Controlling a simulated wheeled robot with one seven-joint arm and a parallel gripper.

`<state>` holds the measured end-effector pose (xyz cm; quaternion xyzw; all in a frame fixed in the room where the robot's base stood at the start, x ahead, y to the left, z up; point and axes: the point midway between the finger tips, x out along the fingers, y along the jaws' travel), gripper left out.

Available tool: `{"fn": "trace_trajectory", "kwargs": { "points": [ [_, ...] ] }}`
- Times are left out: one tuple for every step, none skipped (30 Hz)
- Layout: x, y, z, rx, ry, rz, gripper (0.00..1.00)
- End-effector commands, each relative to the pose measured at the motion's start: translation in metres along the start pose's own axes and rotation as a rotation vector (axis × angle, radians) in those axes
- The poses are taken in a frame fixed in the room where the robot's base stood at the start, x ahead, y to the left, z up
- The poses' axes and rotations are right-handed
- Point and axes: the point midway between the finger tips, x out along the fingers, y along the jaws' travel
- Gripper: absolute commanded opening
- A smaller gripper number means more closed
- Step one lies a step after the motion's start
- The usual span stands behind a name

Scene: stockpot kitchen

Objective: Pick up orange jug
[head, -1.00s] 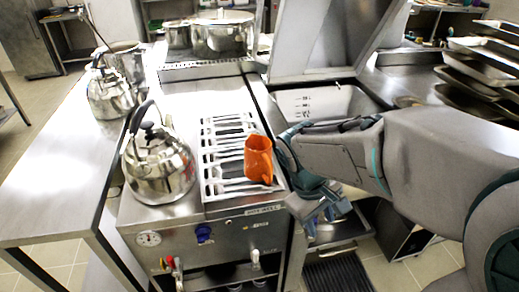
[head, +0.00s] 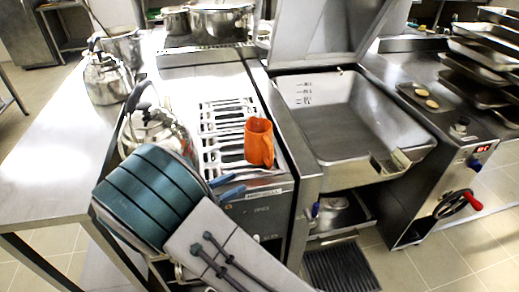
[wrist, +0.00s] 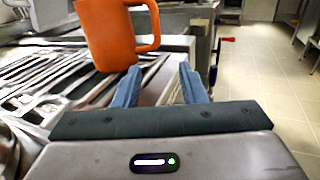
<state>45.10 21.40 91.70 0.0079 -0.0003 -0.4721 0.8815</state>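The orange jug (head: 259,142) stands upright on the slatted grate (head: 222,127) of the stove, near its front right corner. In the wrist view the jug (wrist: 107,35) is ahead and left of centre, its handle pointing right. My gripper (head: 230,187) is in front of and to the left of the jug in the head view, apart from it. In the wrist view the two blue fingers of my gripper (wrist: 160,84) are spread with nothing between them. The jug is beyond the fingertips, mostly above the left one.
A steel kettle (head: 150,128) stands left of the grate, partly hidden by my arm. Another kettle (head: 106,79) stands behind it. The open tilting pan (head: 345,118) is right of the stove. A large pot (head: 222,22) is at the back.

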Motion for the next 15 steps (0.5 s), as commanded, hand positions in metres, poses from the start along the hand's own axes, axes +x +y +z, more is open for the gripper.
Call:
{"fn": "trace_trajectory", "kwargs": {
  "points": [
    [0.002, 0.001, 0.000, -0.004, -0.009, 0.005, 0.38],
    [0.005, 0.002, 0.000, -0.005, -0.012, 0.007, 0.38],
    [0.011, 0.002, 0.001, -0.005, -0.014, 0.006, 0.38],
    [0.017, 0.002, 0.001, -0.006, -0.013, 0.005, 0.38],
    [0.023, 0.001, 0.001, -0.006, -0.012, 0.004, 0.38],
    [0.032, 0.001, 0.002, -0.007, -0.012, 0.004, 0.38],
    [0.038, 0.001, 0.002, -0.006, -0.012, 0.004, 0.38],
    [0.044, 0.002, 0.002, -0.005, -0.011, 0.004, 0.38],
    [0.052, 0.002, 0.002, -0.005, -0.011, 0.004, 0.38],
    [0.057, 0.001, 0.002, -0.005, -0.010, 0.005, 0.38],
    [0.062, 0.002, 0.002, -0.005, -0.010, 0.004, 0.38],
    [0.068, 0.002, 0.002, -0.005, -0.010, 0.005, 0.38],
    [0.072, 0.002, 0.002, -0.005, -0.010, 0.006, 0.38],
    [0.075, 0.002, 0.001, -0.005, -0.009, 0.006, 0.38],
    [0.078, 0.002, 0.001, -0.005, -0.009, 0.006, 0.38]
  ]
}}
